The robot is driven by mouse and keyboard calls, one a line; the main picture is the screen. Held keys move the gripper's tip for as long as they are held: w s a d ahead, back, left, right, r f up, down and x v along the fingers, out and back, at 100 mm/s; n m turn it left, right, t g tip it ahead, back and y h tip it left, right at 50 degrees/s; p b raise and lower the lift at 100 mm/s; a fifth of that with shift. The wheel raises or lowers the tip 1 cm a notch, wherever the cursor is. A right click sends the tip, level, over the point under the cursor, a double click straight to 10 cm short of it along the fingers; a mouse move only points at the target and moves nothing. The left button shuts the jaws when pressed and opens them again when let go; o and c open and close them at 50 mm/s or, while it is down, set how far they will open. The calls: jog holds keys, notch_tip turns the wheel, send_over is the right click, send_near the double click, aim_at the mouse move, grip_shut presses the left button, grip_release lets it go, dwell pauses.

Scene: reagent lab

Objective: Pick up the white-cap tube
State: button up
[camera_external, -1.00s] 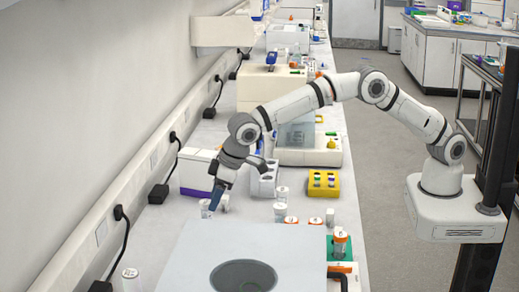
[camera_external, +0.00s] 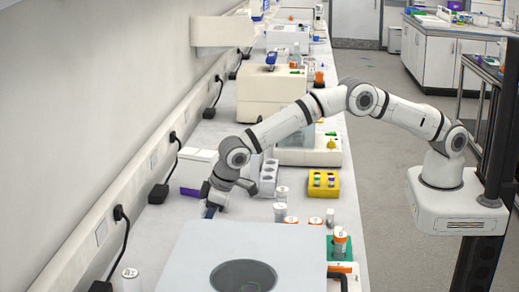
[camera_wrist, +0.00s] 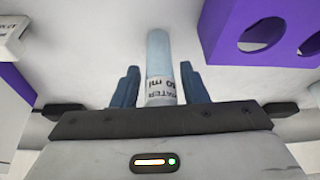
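A tube (camera_wrist: 160,58) with a pale blue-grey body and a white band printed "WATER" and "50 ml", upside down, shows in the wrist view. My gripper (camera_wrist: 159,85) has a blue finger on each side of it, with a visible gap on both sides. In the external view my gripper (camera_external: 209,211) is low over the bench at the left, and it largely hides what lies between its fingers. I cannot make out this tube's cap clearly. Other white-topped containers (camera_external: 282,193) and (camera_external: 280,211) stand to the right of my gripper.
A yellow rack (camera_external: 323,183) and orange-topped containers (camera_external: 315,221) stand right. A large pale device with a dark round well (camera_external: 200,262) fills the near bench.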

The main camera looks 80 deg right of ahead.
jog(key=c, duration=0.7)
jog(key=shift+c, duration=0.3)
jog(key=shift+r, duration=0.1)
